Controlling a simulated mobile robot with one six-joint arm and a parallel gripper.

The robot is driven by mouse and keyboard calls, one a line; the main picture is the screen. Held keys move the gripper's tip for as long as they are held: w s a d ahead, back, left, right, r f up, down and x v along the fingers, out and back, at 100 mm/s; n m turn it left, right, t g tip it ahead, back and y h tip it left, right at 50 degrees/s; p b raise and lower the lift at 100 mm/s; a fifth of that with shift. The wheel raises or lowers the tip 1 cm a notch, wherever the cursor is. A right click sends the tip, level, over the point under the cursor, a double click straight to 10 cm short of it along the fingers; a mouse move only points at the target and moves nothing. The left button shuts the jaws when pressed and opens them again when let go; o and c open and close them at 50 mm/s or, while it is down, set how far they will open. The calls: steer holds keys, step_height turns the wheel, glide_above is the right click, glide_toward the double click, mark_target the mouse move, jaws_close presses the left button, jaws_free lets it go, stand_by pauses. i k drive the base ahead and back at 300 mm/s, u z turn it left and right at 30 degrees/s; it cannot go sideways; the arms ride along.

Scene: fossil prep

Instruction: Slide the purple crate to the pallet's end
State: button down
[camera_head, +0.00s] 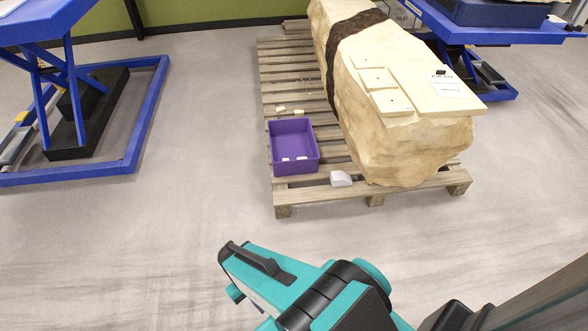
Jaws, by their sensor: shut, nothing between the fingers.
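The purple crate (292,148) is an open box. It stands upright on the left side of the wooden pallet (284,198), close to the pallet's near end. A few small pale pieces lie inside it. Bare slats show in front of the crate, up to the near end board. My arm reaches in from the bottom right, below the pallet and apart from the crate. I cannot make out my gripper or its fingers in this view.
A large pale fossil block (405,150) fills the pallet's right side, beside the crate. A small whitish piece (341,179) lies on the near slats. Blue lift tables stand at left (145,120) and back right (490,85). The floor before the pallet is clear.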

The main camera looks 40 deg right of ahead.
mark_target(293, 138)
steer(key=z, duration=0.05)
steer(key=i, duration=1)
steer(key=u, duration=0.05)
